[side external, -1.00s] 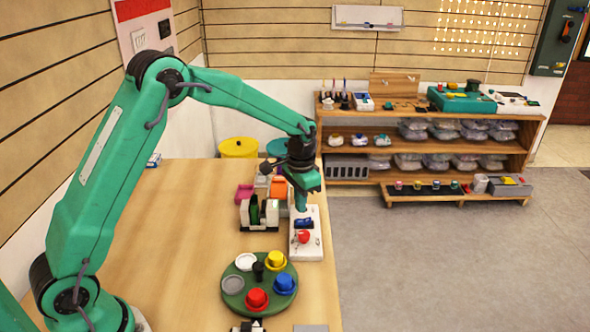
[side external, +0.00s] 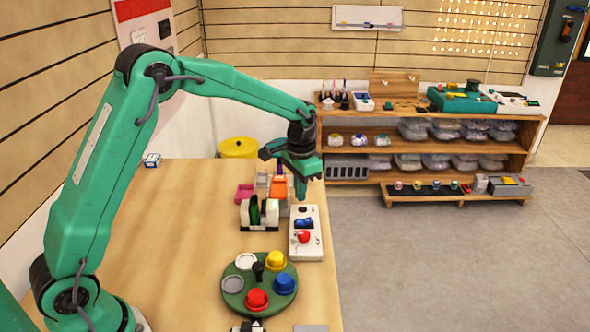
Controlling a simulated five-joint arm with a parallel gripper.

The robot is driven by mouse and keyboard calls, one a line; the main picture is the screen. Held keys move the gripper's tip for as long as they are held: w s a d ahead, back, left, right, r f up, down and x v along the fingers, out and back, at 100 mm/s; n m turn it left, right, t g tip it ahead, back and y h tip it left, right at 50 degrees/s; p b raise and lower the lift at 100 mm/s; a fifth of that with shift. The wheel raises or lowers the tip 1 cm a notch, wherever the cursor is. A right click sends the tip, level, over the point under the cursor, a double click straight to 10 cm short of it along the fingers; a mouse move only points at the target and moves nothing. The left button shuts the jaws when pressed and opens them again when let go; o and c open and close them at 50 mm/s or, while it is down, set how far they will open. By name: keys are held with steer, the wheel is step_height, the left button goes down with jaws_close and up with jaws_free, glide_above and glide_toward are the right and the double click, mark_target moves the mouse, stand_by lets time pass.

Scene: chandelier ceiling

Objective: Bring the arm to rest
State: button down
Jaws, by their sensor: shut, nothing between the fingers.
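My gripper (side external: 301,190) is at the end of my green arm, pointing down above the far right part of the wooden table. Its fingers are shut and hold nothing. It hangs just above and behind a white box (side external: 306,246) with a red knob and a blue part on top. My arm reaches from the left across the table, with its elbow raised high.
A green round tray (side external: 234,301) with coloured pieces lies in front of the white box. Shelves stand beyond.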

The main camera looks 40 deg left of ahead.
steer(key=s+r+n+t, duration=0.1)
steer(key=s+r+t, duration=0.2)
steer(key=s+r, duration=1)
steer(key=s+r+n+t, duration=0.1)
steer(key=s+n+t, duration=0.1)
steer(key=s, duration=1.4)
steer(key=shift+a+t, duration=0.2)
steer(key=shift+t, duration=0.1)
